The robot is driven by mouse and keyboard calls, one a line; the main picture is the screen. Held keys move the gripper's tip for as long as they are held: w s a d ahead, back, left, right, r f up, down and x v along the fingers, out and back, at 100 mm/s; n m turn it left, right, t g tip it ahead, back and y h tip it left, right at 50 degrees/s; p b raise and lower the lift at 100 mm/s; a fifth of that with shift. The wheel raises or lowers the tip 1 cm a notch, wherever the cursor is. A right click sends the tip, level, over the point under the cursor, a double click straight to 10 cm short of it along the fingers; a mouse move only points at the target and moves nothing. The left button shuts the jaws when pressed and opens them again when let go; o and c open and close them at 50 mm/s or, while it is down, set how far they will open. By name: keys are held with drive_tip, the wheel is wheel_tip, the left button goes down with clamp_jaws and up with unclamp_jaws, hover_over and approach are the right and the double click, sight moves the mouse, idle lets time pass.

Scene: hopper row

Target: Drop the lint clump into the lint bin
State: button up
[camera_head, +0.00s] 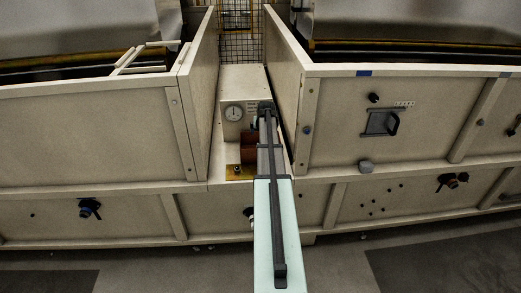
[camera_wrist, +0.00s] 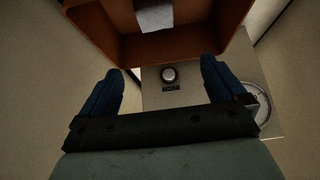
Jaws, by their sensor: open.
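My gripper (camera_wrist: 161,66) is open, its two blue fingers apart with nothing held between them. In the head view, my gripper (camera_head: 265,107) is at the far end of my arm, beside the cabinet with the gauge. An open orange-brown bin (camera_wrist: 125,48), likely the lint bin, is just beyond the fingertips in the wrist view. It shows partly behind my arm in the head view (camera_head: 247,149). A pale grey piece (camera_wrist: 156,17) shows inside the bin; it may be the lint clump, but I cannot tell for sure.
A beige cabinet (camera_head: 243,88) with a round gauge (camera_head: 233,113) stands in the narrow gap between two tall hopper walls. A yellow plate (camera_head: 238,172) lies in front of the bin. A grey lump (camera_head: 366,167) sits at the right hopper's ledge. A round knob (camera_wrist: 168,74) shows between my fingers.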

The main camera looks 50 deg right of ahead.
drive_tip(key=v, duration=0.8)
drive_tip(key=shift+a+r, duration=0.2)
drive_tip(key=shift+r, duration=0.1)
drive_tip(key=shift+s, duration=0.15)
drive_tip(key=s+a+f+n+g+y, duration=0.15)
drive_tip(key=s+a+f, duration=0.35)
drive_tip(key=a+f, duration=0.7)
drive_tip(key=s+a+f+g+y, duration=0.25)
drive_tip(key=s+a+f, duration=0.25)
drive_tip(key=a+f, duration=0.7)
drive_tip(key=s+a+f+n+g+y, duration=0.15)
drive_tip(key=s+a+f, duration=0.35)
drive_tip(key=a+f, duration=0.65)
drive_tip(key=s+a+f+n+g, duration=0.2)
drive_tip(key=s+a, duration=0.4)
drive_tip(key=a, duration=0.3)
drive_tip(key=s+a+f+n+g, duration=0.2)
drive_tip(key=s+a+f, duration=0.2)
drive_tip(key=s+a, duration=0.3)
drive_tip(key=s+a+f+n+g, duration=0.2)
drive_tip(key=s+a+f, duration=0.2)
drive_tip(key=s+a, duration=0.3)
drive_tip(key=a+h, duration=0.1)
drive_tip(key=a, duration=0.3)
drive_tip(key=shift+a, duration=0.2)
